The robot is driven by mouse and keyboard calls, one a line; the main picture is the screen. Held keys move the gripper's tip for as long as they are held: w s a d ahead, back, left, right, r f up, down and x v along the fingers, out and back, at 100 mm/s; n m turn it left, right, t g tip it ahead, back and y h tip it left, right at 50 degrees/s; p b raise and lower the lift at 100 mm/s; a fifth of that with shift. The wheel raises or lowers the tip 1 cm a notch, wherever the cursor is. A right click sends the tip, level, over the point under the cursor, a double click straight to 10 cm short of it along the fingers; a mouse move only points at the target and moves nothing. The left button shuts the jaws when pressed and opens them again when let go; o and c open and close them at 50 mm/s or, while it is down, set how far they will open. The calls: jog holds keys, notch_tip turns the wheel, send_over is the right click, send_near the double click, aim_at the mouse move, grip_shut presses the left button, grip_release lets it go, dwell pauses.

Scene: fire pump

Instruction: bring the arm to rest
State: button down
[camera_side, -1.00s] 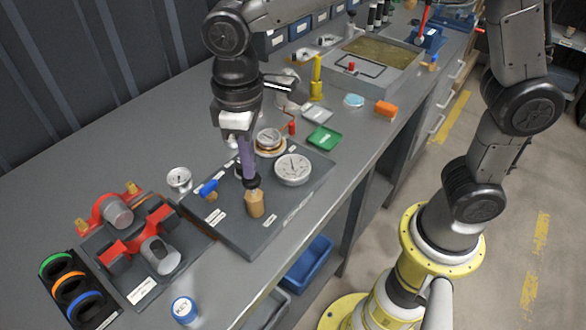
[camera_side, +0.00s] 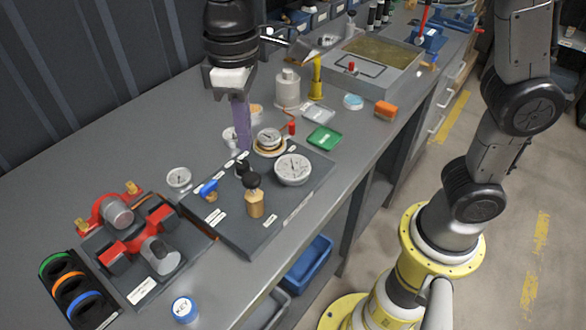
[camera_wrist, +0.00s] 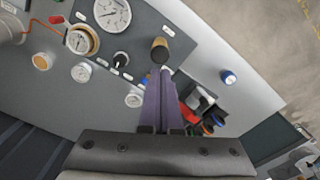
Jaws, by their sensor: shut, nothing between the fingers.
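My gripper (camera_side: 243,138) is shut and empty, with purple fingers pointing down above the back edge of the dark gauge panel (camera_side: 232,228). In the wrist view the shut fingers (camera_wrist: 163,76) reach toward the panel with a wooden-handled valve (camera_wrist: 159,50) just past the tips. In the side view that valve (camera_side: 255,203) stands upright on the panel, in front of and below the gripper, apart from it. A black knob (camera_side: 246,172) and a blue-handled valve (camera_side: 208,189) stand beside it. The fingers partly cover the things behind them.
A large white gauge (camera_side: 293,169) and a brass-rimmed gauge (camera_side: 269,142) are on the panel's right. A red pump fitting (camera_side: 120,212) stands at left, with a blue KEY cap (camera_side: 184,309) in front. A grey bottle (camera_side: 287,88) stands behind. The bench's back left is clear.

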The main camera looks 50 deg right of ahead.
jog(key=shift+r, duration=0.4)
jog(key=s+d+r+m+t, duration=0.1)
jog(key=s+d+r+m, duration=0.15)
jog(key=d, duration=0.35)
jog(key=s+d+r+m+t, duration=0.1)
jog(key=s+d+r+t, duration=0.15)
jog(key=d, duration=0.35)
jog(key=s+d+f+m+t, duration=0.2)
jog(key=s+d+f, duration=0.5)
jog(key=s, duration=0.3)
jog(key=shift+s+d+f, duration=0.25)
jog(key=shift+s+f, duration=0.1)
jog(key=shift+m, duration=0.25)
dwell(4.8)
